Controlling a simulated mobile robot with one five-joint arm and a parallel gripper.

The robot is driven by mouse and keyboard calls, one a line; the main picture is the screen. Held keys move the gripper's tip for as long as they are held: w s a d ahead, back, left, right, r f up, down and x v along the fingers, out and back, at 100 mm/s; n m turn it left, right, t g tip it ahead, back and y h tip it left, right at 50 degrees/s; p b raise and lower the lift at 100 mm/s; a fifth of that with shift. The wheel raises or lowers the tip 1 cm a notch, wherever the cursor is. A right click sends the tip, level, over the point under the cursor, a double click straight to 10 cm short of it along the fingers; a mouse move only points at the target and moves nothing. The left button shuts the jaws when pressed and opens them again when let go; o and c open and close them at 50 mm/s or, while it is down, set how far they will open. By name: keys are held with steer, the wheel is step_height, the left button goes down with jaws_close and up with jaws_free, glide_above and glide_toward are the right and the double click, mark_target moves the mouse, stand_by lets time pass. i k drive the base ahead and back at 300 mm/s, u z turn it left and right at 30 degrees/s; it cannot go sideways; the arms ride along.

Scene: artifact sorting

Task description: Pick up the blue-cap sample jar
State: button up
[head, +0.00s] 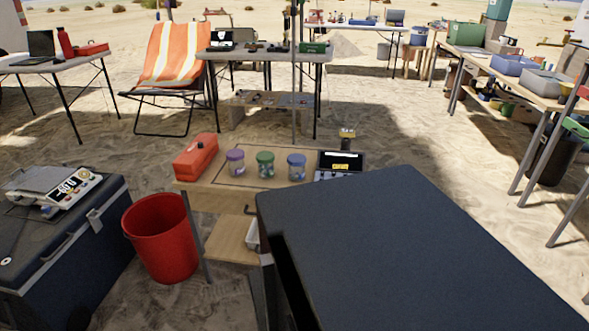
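The blue-cap sample jar (297,167) stands upright on a small wooden table (210,190) in the middle of the head view. It is the rightmost of three clear jars in a row. The green-cap jar (265,165) is directly left of it, and the purple-cap jar (236,163) is farther left. Small gaps separate the jars. My gripper is not in view.
An orange-red case (196,157) lies left of the jars. A dark device with a lit display (341,162) stands close on their right. A red bucket (161,238) and a dark cooler bearing a scale (58,190) stand at the left. Sand lies beyond the table.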

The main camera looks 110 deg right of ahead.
mark_target(296, 174)
steer(key=z, duration=0.05)
steer(key=k, duration=2.05)
steer(key=z, duration=0.05)
